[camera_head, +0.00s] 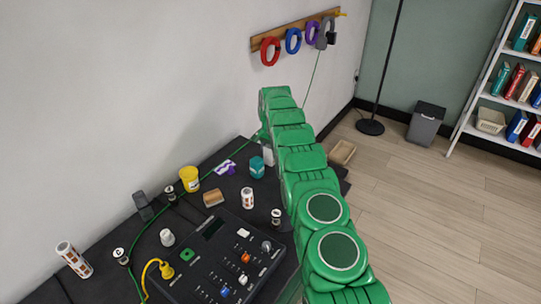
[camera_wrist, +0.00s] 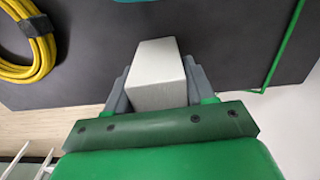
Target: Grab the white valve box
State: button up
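The white valve box (camera_wrist: 157,75) is a plain pale block in the wrist view, between the two grey fingers of my gripper (camera_wrist: 158,88). A finger lies against each side of it and I see no gap, so the gripper looks shut on it. In the head view, a small part of the white box (camera_head: 268,156) shows left of my green arm, near the far end of the dark table; the arm hides the rest and the fingers. I cannot tell whether the box touches the table.
A teal container (camera_head: 257,168) stands close by on the dark table. A purple and white item (camera_head: 225,167), yellow cup (camera_head: 189,179) and control panel (camera_head: 215,262) are nearer. A coiled yellow cable (camera_wrist: 25,45) and a green cable (camera_wrist: 287,45) show in the wrist view.

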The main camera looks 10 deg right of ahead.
jog(key=c, duration=0.3)
jog(key=shift+c, duration=0.2)
jog(key=shift+r, duration=0.1)
